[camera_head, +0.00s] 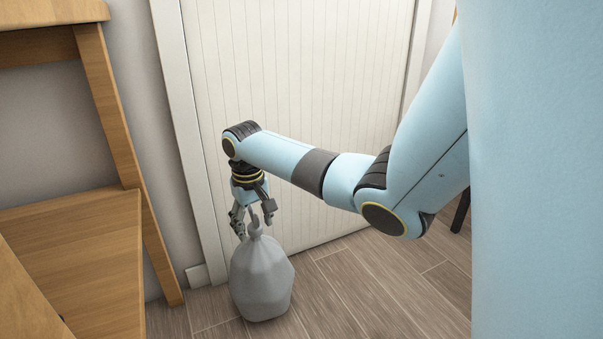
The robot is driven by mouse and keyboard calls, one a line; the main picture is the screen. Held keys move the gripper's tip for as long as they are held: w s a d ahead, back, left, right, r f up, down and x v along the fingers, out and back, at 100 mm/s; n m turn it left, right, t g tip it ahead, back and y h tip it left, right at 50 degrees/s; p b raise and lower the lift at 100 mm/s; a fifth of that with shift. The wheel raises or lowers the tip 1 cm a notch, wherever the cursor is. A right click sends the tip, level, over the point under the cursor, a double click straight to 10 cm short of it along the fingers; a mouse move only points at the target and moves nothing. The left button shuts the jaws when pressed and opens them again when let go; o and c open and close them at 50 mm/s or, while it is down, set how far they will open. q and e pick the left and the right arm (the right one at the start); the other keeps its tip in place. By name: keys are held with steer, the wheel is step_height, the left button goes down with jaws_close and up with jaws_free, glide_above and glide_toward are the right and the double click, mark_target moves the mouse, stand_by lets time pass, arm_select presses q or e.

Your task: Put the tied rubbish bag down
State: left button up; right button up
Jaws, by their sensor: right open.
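The tied rubbish bag (262,281) is grey, with a knotted neck at its top. It stands upright on the wooden floor in front of the white panelled door. My right gripper (252,224) points down right above the bag, with its open fingers on either side of the tied neck. I cannot tell whether a finger touches the neck. My left gripper is not in the view.
The white panelled door (300,75) is close behind the bag. A wooden piece of furniture (85,255) with a slanted post stands to the left. The plank floor (365,280) is clear to the right of the bag.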

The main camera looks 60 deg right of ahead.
steer(key=s+a+f+n+t, duration=0.1)
steer(key=s+a+f+n, duration=0.1)
steer(key=s+a, duration=0.55)
steer(key=s+a+f+n+t, duration=0.15)
steer(key=s+a, duration=0.35)
steer(key=s, duration=0.5)
steer(key=s+a+r+n+t, duration=0.1)
steer(key=s+a+r, duration=0.5)
steer(key=s+r, duration=0.3)
steer(key=shift+s+r+y, duration=0.15)
steer(key=shift+s+y, duration=0.15)
steer(key=shift+s, duration=0.9)
